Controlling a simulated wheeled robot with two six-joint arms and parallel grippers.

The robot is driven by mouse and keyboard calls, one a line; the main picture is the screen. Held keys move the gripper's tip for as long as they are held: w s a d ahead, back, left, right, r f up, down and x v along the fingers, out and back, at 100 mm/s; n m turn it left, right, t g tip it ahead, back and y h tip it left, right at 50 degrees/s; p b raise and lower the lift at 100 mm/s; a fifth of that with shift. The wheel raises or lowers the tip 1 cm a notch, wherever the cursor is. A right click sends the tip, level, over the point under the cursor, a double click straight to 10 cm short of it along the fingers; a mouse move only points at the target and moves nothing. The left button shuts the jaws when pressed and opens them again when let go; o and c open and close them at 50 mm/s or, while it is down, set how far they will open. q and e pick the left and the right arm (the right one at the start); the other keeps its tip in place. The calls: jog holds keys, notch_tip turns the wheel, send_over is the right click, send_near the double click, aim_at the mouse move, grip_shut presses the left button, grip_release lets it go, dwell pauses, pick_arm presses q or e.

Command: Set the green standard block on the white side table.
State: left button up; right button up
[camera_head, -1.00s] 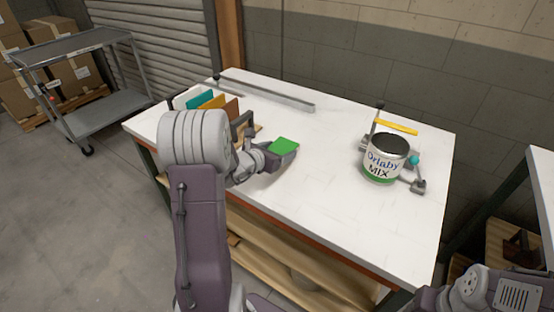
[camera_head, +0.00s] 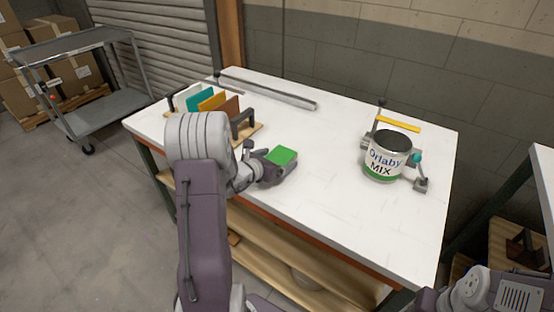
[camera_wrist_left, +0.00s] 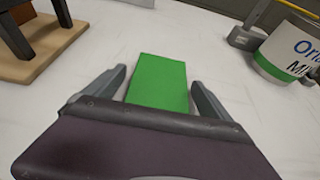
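The green standard block (camera_head: 281,156) is at the near left-middle of the white-topped table (camera_head: 330,205), just right of the wooden rack. In the left wrist view the block (camera_wrist_left: 158,82) lies between the two fingers of my left gripper (camera_wrist_left: 160,85), with a narrow strip of white showing on its left and a smaller gap on its right. My left gripper is open around the block, low over the table; it also shows in the head view (camera_head: 276,168). The block's underside is hidden. Part of my right arm shows at bottom right, but its gripper is out of view.
A wooden rack (camera_head: 252,131) with white, teal, yellow and brown plates stands left of the block. A Orlaby MIX can (camera_head: 386,160) stands right, beside a yellow bar (camera_head: 398,124). Another white surface (camera_head: 545,185) is at the right edge. The table's middle is clear.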

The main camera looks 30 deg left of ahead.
pick_arm(q)
jog(key=shift+s+r, duration=0.1)
jog(key=shift+r, duration=0.1)
jog(key=p+v, duration=0.1)
jog(key=v, duration=1)
jog(key=shift+s+p, duration=0.35)
jog(key=shift+s, duration=0.05)
